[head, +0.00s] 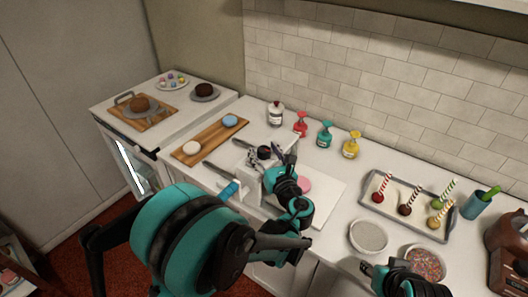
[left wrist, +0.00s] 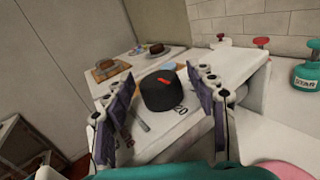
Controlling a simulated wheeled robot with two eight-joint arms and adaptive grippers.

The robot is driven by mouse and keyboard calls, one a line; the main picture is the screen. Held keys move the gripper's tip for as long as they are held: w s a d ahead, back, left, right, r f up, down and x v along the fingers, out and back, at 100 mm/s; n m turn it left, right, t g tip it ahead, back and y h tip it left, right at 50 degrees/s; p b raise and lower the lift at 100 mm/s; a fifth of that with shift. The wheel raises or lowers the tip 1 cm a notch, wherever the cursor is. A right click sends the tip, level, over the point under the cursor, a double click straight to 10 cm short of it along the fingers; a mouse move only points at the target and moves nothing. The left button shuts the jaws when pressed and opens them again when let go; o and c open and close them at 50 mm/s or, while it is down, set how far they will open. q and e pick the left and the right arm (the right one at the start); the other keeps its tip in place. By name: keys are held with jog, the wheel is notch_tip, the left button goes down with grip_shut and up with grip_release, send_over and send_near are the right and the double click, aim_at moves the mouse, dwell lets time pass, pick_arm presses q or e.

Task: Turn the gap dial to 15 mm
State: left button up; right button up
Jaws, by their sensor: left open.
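The gap dial (left wrist: 166,96) is a black round knob with a red mark on it, on a white machine top with printed numbers. A "20" shows beside the knob's lower right; other markings are partly hidden. In the head view the dial (head: 264,153) is small and partly covered by my gripper. My left gripper (left wrist: 163,88) is open, one finger on each side of the dial, with a visible gap to the knob. In the head view the left gripper (head: 273,160) is over the white machine. My right gripper (head: 368,268) is low at the right, its fingers too small to read.
A grey tray (head: 376,205) with several cake pops and two bowls (head: 368,236) lie to the right. A wooden board (head: 192,137) with small cakes is left of the machine. A pink round cake lies beside my left gripper.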

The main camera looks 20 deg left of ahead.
pick_arm(q)
jog(key=c, duration=1.2)
jog(key=shift+g+y, duration=0.3)
jog(key=shift+y, duration=0.1)
jog(key=n+g+y, duration=0.3)
jog(key=shift+n+g+b, duration=0.3)
jog(key=shift+n+b, duration=0.05)
jog(key=shift+n, duration=0.05)
jog(key=shift+n+g+y, duration=0.85)
jog(key=shift+n+g, duration=0.4)
jog(key=shift+g, duration=0.55)
jog(key=shift+n+g+y, duration=0.85)
jog(key=shift+n+g, duration=0.4)
jog(key=shift+g, duration=0.55)
